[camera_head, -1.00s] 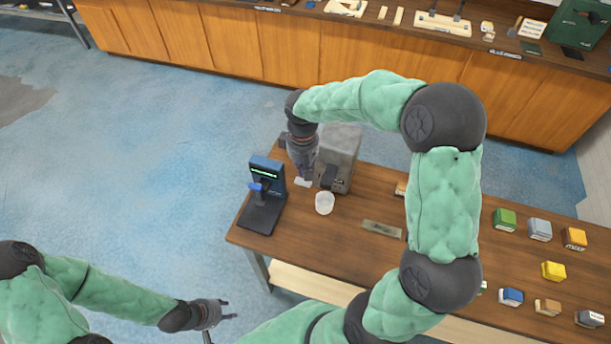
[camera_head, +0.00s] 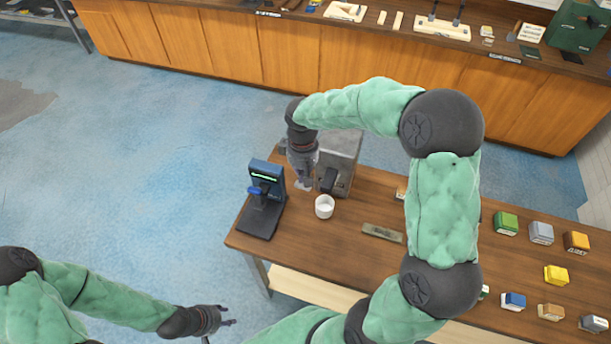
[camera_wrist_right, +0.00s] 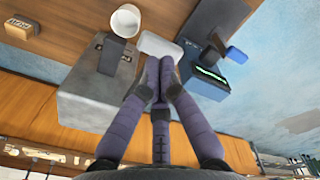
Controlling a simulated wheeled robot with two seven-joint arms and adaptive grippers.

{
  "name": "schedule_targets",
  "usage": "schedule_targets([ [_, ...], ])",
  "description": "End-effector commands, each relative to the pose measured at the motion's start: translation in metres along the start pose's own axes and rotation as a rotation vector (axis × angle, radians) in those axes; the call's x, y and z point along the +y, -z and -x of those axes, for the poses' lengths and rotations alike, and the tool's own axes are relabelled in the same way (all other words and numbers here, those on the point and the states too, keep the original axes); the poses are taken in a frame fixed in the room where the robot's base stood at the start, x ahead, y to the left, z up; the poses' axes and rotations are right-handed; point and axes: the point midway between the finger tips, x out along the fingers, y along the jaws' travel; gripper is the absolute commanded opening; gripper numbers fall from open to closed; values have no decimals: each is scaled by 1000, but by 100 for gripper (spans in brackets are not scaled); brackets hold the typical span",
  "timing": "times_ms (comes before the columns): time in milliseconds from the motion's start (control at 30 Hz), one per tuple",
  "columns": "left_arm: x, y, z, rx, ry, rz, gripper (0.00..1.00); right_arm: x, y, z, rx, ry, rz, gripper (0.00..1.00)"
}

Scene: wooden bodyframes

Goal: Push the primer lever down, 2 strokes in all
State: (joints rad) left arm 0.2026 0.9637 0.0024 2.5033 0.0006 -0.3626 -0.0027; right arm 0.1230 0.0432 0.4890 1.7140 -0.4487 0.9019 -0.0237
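A grey box-shaped machine (camera_head: 341,150) stands on the wooden table, with a dark spout-like part (camera_head: 329,180) on its front. A small pale plate (camera_head: 303,187) is beside it, showing as a white pad in the right wrist view (camera_wrist_right: 160,46); I cannot tell whether this is the primer lever. My right gripper (camera_head: 303,180) points down over this plate. Its fingers are drawn together, with their tips (camera_wrist_right: 166,65) at the plate's edge; contact is unclear. My left gripper (camera_head: 232,316) is open and empty, low and off the table.
A blue device (camera_head: 265,175) with a lit display and blue lever stands left of the right gripper. A white cup (camera_head: 324,206) is in front of the grey machine. A flat greenish plate (camera_head: 382,233) and several small coloured boxes lie further right. A cabinet counter (camera_head: 290,50) runs behind.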

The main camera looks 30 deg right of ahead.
Motion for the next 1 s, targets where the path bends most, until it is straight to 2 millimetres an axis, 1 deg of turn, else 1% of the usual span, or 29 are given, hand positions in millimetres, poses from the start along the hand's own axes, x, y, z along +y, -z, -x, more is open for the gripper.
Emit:
schedule_targets([
  [567, 0, 0, -1, 0, 0, 0, 40, 0, 0, -1, 0, 0, 0, 0],
  [1000, -4, 0, -13, 0, 0, 0, 40, 0, 0, -18, -1, 0, 0, 0],
])
